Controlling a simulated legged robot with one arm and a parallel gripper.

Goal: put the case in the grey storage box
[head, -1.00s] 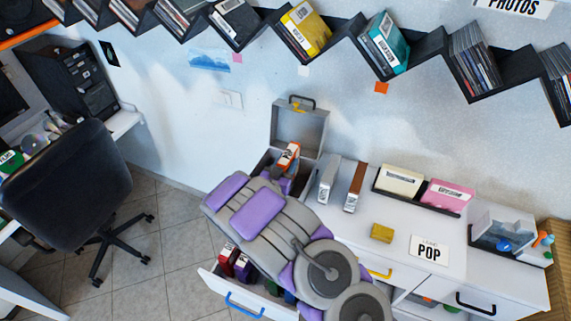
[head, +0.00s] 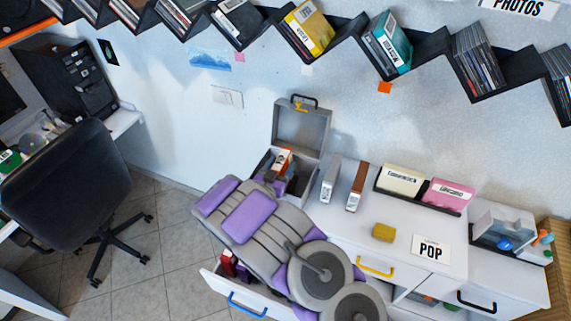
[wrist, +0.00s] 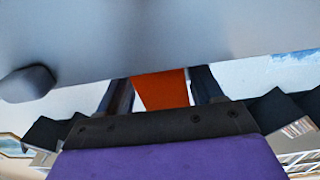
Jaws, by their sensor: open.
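The grey storage box (head: 302,130) stands on the white cabinet with its lid up. The orange case (head: 283,161), with a white label, stands in the box's open lower part, partly hidden by my arm. My gripper (head: 282,176) is at the box opening, largely hidden behind my arm in the head view. In the wrist view my gripper (wrist: 160,90) is open, with a dark finger on each side of the orange case (wrist: 160,88). A grey surface fills the top of that view. Whether the case touches the box floor is hidden.
A grey case (head: 330,180) and a brown case (head: 356,188) stand right of the box. A yellow block (head: 383,232) and a POP sign (head: 431,248) lie on the cabinet top. An open drawer (head: 245,301) with a blue handle juts out below my arm.

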